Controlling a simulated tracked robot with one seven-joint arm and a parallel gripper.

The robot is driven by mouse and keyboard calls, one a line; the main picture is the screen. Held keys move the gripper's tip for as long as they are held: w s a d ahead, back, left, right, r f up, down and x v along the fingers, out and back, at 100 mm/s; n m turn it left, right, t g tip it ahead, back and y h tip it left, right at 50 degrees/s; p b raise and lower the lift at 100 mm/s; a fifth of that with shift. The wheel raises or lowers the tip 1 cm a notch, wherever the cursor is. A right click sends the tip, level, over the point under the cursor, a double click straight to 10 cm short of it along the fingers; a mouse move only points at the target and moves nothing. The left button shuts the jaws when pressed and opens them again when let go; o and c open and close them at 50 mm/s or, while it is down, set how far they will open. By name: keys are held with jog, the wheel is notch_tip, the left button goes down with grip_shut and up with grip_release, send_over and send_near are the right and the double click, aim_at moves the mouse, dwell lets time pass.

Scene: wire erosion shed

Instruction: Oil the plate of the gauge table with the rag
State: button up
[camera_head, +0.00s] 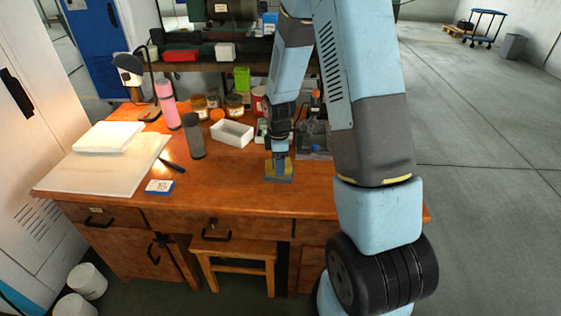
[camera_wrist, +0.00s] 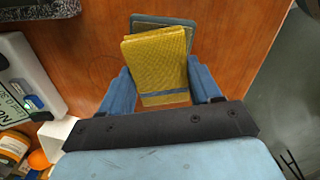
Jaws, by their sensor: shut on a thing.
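My gripper (camera_head: 279,158) points down over the front part of the wooden table (camera_head: 225,185). It is shut on a folded yellow rag (camera_head: 286,164). In the wrist view the rag (camera_wrist: 155,62) sits between the two blue fingers of my gripper (camera_wrist: 160,86), and a grey-blue band crosses its near end. A flat grey-blue plate (camera_wrist: 165,20) shows past the rag's far edge; in the head view the plate (camera_head: 279,180) shows below it. The rag hides most of the plate. I cannot tell whether the rag touches it.
A white open box (camera_head: 232,133), a dark grey bottle (camera_head: 193,136) and a pink bottle (camera_head: 167,104) stand to the left. A blue-and-white box (camera_head: 159,187) lies near the front edge. A dark device (camera_head: 316,140) stands close on the right. The left front tabletop is mostly clear.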

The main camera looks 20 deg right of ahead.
jog(key=shift+f, duration=0.5)
dwell(1.8)
jog(key=shift+r, duration=3.5)
jog(key=shift+s+d, duration=0.1)
